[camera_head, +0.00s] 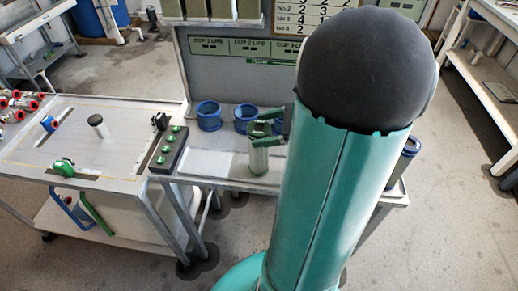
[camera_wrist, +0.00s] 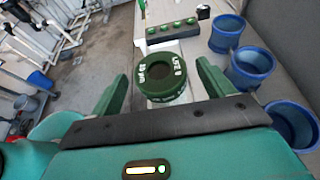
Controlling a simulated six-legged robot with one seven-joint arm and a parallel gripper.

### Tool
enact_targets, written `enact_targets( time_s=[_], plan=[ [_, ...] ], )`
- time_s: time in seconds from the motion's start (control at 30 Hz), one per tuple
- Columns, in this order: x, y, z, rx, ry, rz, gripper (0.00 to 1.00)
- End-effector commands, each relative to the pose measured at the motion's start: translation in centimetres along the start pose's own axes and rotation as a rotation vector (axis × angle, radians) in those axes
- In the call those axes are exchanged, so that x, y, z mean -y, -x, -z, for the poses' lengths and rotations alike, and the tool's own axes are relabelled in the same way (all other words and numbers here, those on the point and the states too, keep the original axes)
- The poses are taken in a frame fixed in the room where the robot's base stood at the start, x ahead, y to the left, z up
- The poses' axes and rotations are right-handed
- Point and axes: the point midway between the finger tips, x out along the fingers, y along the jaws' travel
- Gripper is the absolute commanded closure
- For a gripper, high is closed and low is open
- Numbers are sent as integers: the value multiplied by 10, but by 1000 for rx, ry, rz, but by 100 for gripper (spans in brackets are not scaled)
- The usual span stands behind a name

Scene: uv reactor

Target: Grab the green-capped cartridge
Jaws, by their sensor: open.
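The green-capped cartridge (camera_head: 258,161) stands upright on the bench in the head view, with a clear body under its cap. In the wrist view I look down on its thick green cap (camera_wrist: 162,90), which has white lettering and a dark round centre. My gripper (camera_wrist: 162,72) is open, with one green finger on each side of the cap and gaps visible between. In the head view my arm hides most of the gripper, and dark green finger parts show by the cap. The cartridge body is hidden under the cap in the wrist view.
Blue ring-shaped cups (camera_head: 209,116) stand on the bench behind the cartridge; they line the right in the wrist view (camera_wrist: 226,33). A black block with green knobs (camera_head: 168,150) lies to the left. A grey cart (camera_head: 85,125) stands further left. A labelled panel (camera_head: 232,75) rises behind.

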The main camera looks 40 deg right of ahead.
Motion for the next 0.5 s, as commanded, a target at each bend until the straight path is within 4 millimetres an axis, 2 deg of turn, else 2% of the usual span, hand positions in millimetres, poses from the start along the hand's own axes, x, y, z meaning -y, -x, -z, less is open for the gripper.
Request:
enact_targets(
  time_s=[0.1, 0.2, 0.5],
  plan=[
    [0, -21, 1, 1, -1, -5, 20],
    [0, -33, 1, 1, 0, -2, 20],
    [0, -38, 1, 0, 0, -2, 22]
  ],
)
